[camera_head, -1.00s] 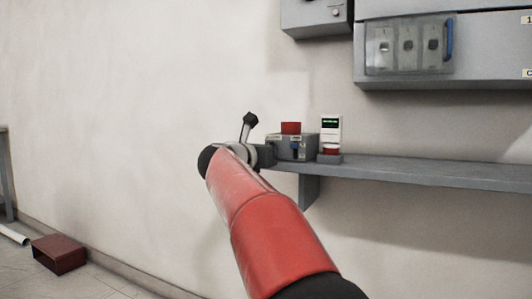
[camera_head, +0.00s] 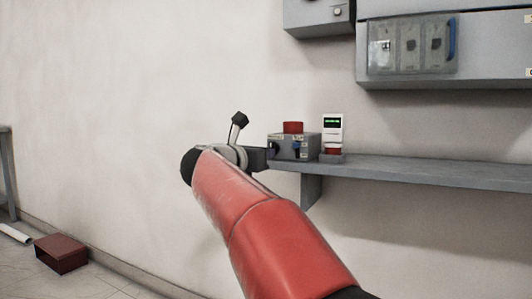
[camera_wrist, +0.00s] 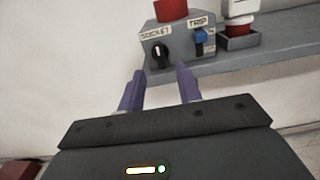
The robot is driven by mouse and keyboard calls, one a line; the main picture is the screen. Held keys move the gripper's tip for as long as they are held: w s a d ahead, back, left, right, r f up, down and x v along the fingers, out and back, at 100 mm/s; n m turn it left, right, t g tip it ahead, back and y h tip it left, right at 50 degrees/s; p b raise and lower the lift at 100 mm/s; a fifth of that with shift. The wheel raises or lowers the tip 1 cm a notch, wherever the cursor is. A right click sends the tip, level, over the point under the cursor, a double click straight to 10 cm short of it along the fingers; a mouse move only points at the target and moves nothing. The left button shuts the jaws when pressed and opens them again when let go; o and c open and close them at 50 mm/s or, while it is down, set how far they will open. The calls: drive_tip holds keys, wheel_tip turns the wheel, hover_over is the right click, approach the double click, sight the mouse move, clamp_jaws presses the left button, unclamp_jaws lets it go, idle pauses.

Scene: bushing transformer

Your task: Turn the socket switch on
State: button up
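The socket switch (camera_wrist: 159,54) is a black round knob with a pale mark, under a "SOCKET" label on a grey control box (camera_head: 309,148). In the wrist view the box (camera_wrist: 185,65) also carries a blue "TRIP" switch (camera_wrist: 201,42) and a red top piece (camera_wrist: 171,9). My gripper (camera_wrist: 161,72) has two purple fingers spread apart with nothing between them. In the picture the knob lies just beyond and between the fingertips; they appear apart from it. In the head view my gripper (camera_head: 262,158) is at the left side of the box, mostly hidden by my wrist.
The box stands on a grey wall shelf (camera_head: 430,172). Grey cabinets (camera_head: 480,50) hang above. A dark red box (camera_head: 61,254) lies on the floor at left.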

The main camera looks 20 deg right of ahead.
drive_tip(key=shift+v, duration=1.4)
drive_tip(key=s+a+r+n+t+y, duration=0.2)
drive_tip(key=a+n+t+y, duration=0.55)
drive_tip(key=n, duration=0.85)
drive_tip(key=s+a+f+n+g+y, duration=0.1)
drive_tip(key=s+a+f+n+y, duration=0.4)
drive_tip(key=n, duration=0.4)
drive_tip(key=s+a+f+n+g+y, duration=0.2)
drive_tip(key=s+f+n+y, duration=0.15)
drive_tip(key=f+n, duration=0.5)
drive_tip(key=s+d+f+n+g+h, duration=0.25)
drive_tip(key=s+f+n+g, duration=0.9)
drive_tip(key=s+f, duration=1.05)
wheel_tip(320, 180, up, 12)
drive_tip(key=w+n+t+p, duration=0.1)
drive_tip(key=w+p, duration=0.1)
drive_tip(key=p, duration=1.1)
drive_tip(key=shift+d+n+t+y+p, duration=0.25)
drive_tip(key=shift+n+t+y+p, duration=0.05)
drive_tip(key=shift+y, duration=0.05)
